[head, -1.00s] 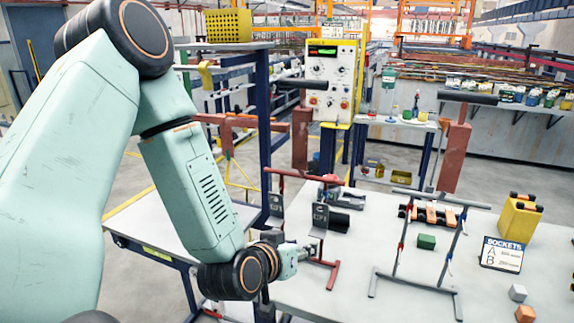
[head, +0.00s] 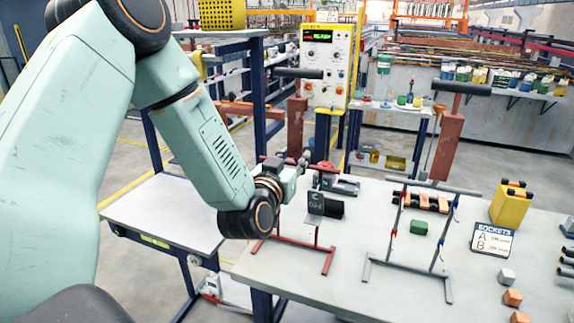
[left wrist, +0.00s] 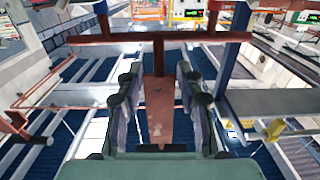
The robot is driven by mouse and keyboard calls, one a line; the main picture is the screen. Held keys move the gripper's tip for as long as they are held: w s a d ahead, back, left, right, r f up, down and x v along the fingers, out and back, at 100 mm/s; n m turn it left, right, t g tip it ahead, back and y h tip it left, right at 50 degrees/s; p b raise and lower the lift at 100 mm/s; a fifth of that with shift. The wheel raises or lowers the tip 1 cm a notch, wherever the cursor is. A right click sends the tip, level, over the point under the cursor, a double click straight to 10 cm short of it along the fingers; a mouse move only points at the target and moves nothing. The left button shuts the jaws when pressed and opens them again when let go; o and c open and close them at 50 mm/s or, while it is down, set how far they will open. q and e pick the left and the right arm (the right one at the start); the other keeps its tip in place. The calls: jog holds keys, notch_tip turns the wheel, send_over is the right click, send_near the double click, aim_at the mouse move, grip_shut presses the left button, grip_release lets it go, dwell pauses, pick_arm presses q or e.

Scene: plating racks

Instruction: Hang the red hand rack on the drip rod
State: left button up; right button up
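A red rack frame (head: 330,262) stands on red feet on the white table, left of its middle. Dark plates marked with a C (head: 316,204) show at it; my arm hides its upper left part. My left gripper (head: 303,165) is at the height of the frame's top, with the wrist in front of it. In the left wrist view its two fingers (left wrist: 158,98) are apart, with a red upright strip (left wrist: 160,95) and a red crossbar (left wrist: 158,37) beyond; I cannot tell contact. A grey stand (head: 408,279) with a top rod (head: 435,186) is to the right. My right gripper is out of view.
Red posts with black tops (head: 297,74) stand behind the table. A lower side table (head: 165,215) is at left.

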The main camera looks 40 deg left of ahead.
pick_arm(q)
jog(key=shift+w, duration=0.6)
jog(key=shift+s, duration=0.1)
jog(key=shift+c, duration=0.7)
grip_shut()
jog(key=shift+c, duration=0.4)
grip_release()
grip_shut()
jog(key=shift+r, duration=0.15)
